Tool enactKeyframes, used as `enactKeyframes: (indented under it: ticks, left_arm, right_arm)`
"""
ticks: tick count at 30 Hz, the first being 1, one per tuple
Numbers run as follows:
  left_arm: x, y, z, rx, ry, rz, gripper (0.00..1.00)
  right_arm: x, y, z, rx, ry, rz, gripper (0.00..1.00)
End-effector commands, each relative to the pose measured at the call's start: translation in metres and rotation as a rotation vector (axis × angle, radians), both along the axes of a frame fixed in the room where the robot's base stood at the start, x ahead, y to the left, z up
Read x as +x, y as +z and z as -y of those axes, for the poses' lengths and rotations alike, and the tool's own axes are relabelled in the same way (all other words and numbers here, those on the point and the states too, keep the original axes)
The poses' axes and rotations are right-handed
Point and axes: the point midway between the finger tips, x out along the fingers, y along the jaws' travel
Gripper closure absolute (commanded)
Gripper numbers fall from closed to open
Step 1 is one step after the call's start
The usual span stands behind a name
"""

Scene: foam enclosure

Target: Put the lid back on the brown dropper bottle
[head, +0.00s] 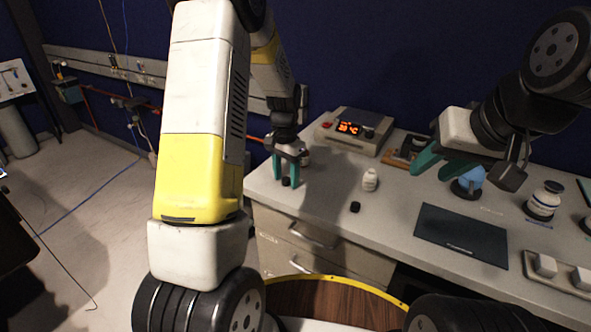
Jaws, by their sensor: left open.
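My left gripper (287,182) points down over the left end of the bench, its teal fingers open. A small black cap (286,182) shows between its fingertips; whether they touch it I cannot tell. A small dark bottle with a pale label (306,157) stands just behind the gripper, partly hidden; it may be the brown dropper bottle, but its colour and top are unclear. Another black cap (355,207) lies on the bench to the right, in front of a small white bottle (370,180). My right gripper (432,173) hangs above the bench at right, its teal fingers apart and empty.
A device with a red display (348,128) stands at the back. A dark mat (460,236) lies front right. A blue-topped item (469,182), a white jar (544,200) and a white-blocked tray (560,272) stand at right. The bench front between the loose cap and mat is clear.

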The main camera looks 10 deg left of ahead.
Motion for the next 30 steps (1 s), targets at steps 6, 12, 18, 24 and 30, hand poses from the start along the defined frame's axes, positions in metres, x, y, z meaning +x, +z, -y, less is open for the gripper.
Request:
enactKeyframes:
  ticks: [6, 12, 18, 24, 30]
  left_arm:
    - [0.000, 0.000, 0.000, 0.000, 0.000, 0.000, 0.80]
    - [0.000, 0.000, 0.000, 0.000, 0.000, 0.000, 1.00]
    - [0.000, 0.001, 0.000, 0.000, 0.000, 0.000, 1.00]
    - [0.000, 0.008, 0.000, 0.000, 0.000, 0.001, 1.00]
    - [0.001, 0.031, 0.000, -0.001, 0.000, 0.003, 1.00]
  right_arm:
    - [0.000, 0.000, 0.000, 0.000, 0.000, 0.000, 0.64]
    - [0.000, 0.000, 0.000, 0.000, 0.000, 0.000, 0.64]
    - [0.000, 0.000, 0.000, 0.000, 0.000, 0.000, 0.64]
    - [0.000, 0.000, 0.000, 0.000, 0.000, 0.000, 0.64]
    - [0.000, 0.000, 0.000, 0.000, 0.000, 0.000, 0.64]
